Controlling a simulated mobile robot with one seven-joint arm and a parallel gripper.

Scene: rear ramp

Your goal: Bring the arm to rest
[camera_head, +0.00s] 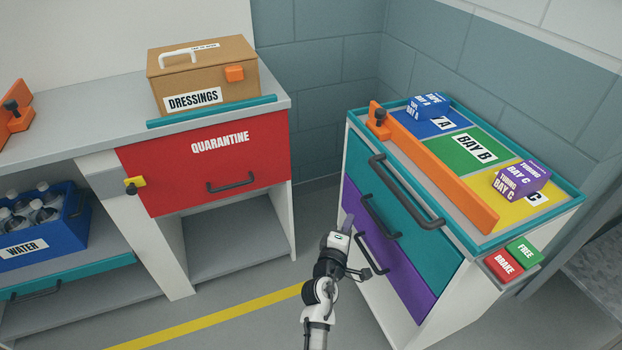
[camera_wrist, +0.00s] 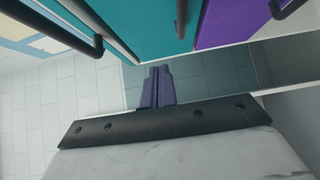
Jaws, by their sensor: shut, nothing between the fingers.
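My gripper (camera_head: 348,221) is in front of the left part of the drawer cart (camera_head: 362,290) in the head view, at about the height of the purple drawer (camera_head: 393,265). In the wrist view my gripper (camera_wrist: 159,70) shows its two fingers side by side, shut and empty. The teal drawer (camera_wrist: 140,22) and the purple drawer (camera_wrist: 228,22) fill the top of the wrist view, beyond the fingertips. I cannot tell how far the fingers are from the cart. Part of my forearm is at the bottom of the head view.
Black handles (camera_head: 405,190) stick out from the cart front. An orange bar (camera_head: 440,170) lies along its top, beside blue and purple (camera_head: 521,178) boxes. The counter (camera_head: 80,130) with the red quarantine drawer (camera_head: 205,163) stands left. Floor (camera_head: 240,320) between them is clear.

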